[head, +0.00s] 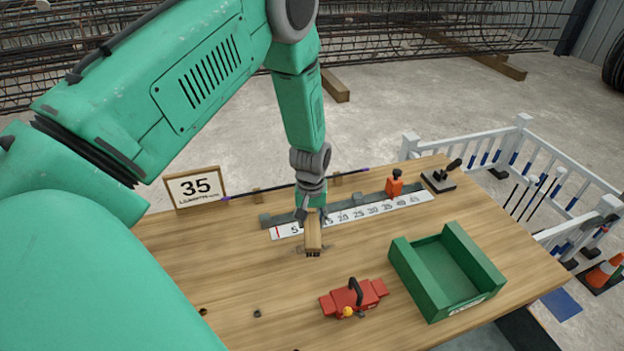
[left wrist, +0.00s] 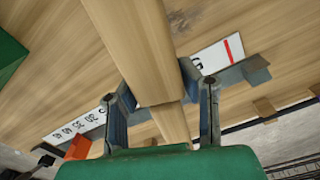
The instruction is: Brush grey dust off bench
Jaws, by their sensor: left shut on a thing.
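My left gripper (head: 312,208) is shut on a wooden-handled brush (head: 313,238) over the middle of the wooden bench (head: 240,270). The brush points down, with its dark bristle end close to the bench top; I cannot tell whether it touches. In the left wrist view the brush (left wrist: 135,45) runs between the two fingers of the gripper (left wrist: 160,105). A faint greyish mark shows on the wood around the bristle end, too small to be sure it is dust. My right gripper is not in view.
A numbered white scale (head: 350,215) with an orange stop (head: 394,186) lies behind the brush. An open green tray (head: 485,268) stands at the right, a red tool (head: 353,298) in front. The left bench area is mostly clear.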

